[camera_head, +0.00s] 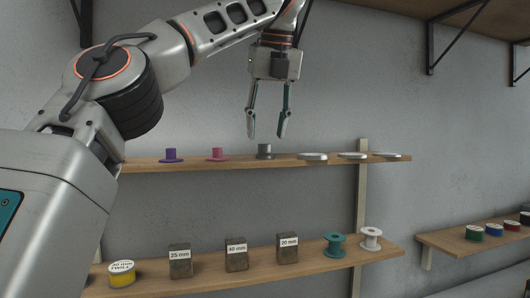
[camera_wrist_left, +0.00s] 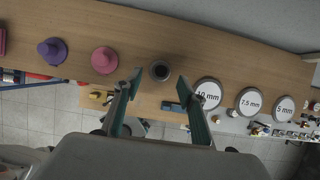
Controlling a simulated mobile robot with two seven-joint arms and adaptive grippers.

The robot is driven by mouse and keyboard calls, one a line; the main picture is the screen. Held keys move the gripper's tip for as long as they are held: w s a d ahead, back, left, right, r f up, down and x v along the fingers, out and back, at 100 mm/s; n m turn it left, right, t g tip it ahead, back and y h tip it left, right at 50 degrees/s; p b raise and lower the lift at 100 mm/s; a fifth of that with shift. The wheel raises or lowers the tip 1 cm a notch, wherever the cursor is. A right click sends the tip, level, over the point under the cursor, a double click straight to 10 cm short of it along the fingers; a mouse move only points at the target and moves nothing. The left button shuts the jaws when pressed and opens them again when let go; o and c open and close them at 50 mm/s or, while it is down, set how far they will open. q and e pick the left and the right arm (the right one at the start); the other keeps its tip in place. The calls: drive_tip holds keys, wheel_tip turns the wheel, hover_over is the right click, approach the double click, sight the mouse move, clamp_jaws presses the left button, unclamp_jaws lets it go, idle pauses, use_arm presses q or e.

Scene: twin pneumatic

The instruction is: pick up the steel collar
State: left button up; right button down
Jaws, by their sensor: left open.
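The steel collar (camera_head: 264,151) is a small grey cylinder standing on the upper wooden shelf. In the left wrist view the collar (camera_wrist_left: 160,71) shows from above as a dark ring with a hole, between and just beyond the fingertips. My left gripper (camera_head: 267,136) is open, pointing down, a little above the collar, and holds nothing. In the left wrist view its fingers (camera_wrist_left: 157,82) stand on either side of the collar, apart from it. My right gripper is not in view.
On the upper shelf (camera_head: 140,164), a pink flanged piece (camera_head: 217,154) and a purple one (camera_head: 171,156) stand left of the collar. Flat discs, one marked 10 mm (camera_wrist_left: 208,94), lie to its right. The lower shelf (camera_head: 205,277) holds labelled blocks and spools.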

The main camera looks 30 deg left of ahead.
sight(265, 151)
use_arm(q)
drive_tip(key=x, duration=0.3)
drive_tip(key=shift+w+a+f, duration=0.2)
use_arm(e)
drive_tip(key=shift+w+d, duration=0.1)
use_arm(q)
drive_tip(key=shift+d, duration=0.1)
clamp_jaws()
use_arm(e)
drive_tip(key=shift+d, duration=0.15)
use_arm(q)
drive_tip(key=shift+r, duration=0.15)
